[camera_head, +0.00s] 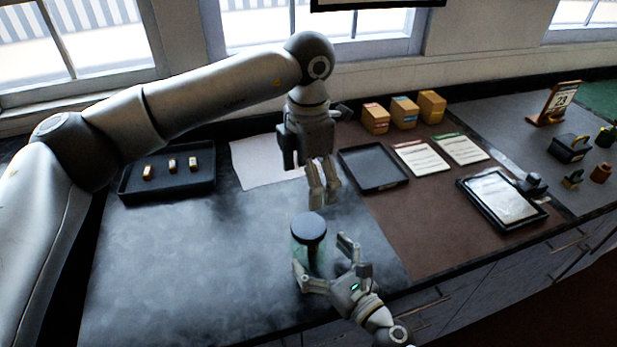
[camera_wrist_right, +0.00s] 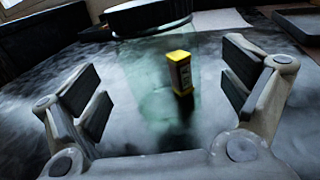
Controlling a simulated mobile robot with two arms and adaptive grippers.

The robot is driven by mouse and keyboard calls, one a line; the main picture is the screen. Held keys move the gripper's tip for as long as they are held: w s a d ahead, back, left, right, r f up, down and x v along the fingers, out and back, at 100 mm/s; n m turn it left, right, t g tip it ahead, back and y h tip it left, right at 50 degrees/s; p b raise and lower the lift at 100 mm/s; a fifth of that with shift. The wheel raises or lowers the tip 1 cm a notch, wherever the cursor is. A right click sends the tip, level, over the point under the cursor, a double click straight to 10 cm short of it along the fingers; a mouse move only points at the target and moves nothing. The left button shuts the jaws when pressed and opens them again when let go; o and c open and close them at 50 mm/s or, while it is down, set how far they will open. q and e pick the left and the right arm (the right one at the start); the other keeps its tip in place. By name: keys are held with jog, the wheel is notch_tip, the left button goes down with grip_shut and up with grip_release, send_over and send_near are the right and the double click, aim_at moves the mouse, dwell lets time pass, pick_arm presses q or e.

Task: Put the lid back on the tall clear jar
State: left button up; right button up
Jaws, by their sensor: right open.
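The tall clear jar (camera_head: 300,258) stands on the dark grey worktop, its glass greenish. A round black lid (camera_head: 309,226) is at its top; whether it is fully seated I cannot tell. In the right wrist view the lid (camera_wrist_right: 150,16) is above the glass (camera_wrist_right: 140,75). A small yellow-and-dark block (camera_wrist_right: 180,72) shows there, inside or behind the glass. My right gripper (camera_head: 322,262) is open, with its fingers spread on either side of the jar. My left gripper (camera_head: 325,184) points down above and behind the lid, apart from it; its finger gap is unclear.
A black tray (camera_head: 204,187) with small gold-coloured blocks stands at the left. A white sheet (camera_head: 258,172) lies behind my left gripper. The front-left worktop is clear.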

jog(key=v, duration=0.7)
jog(key=shift+s+d+r, duration=0.1)
jog(key=shift+s, duration=0.1)
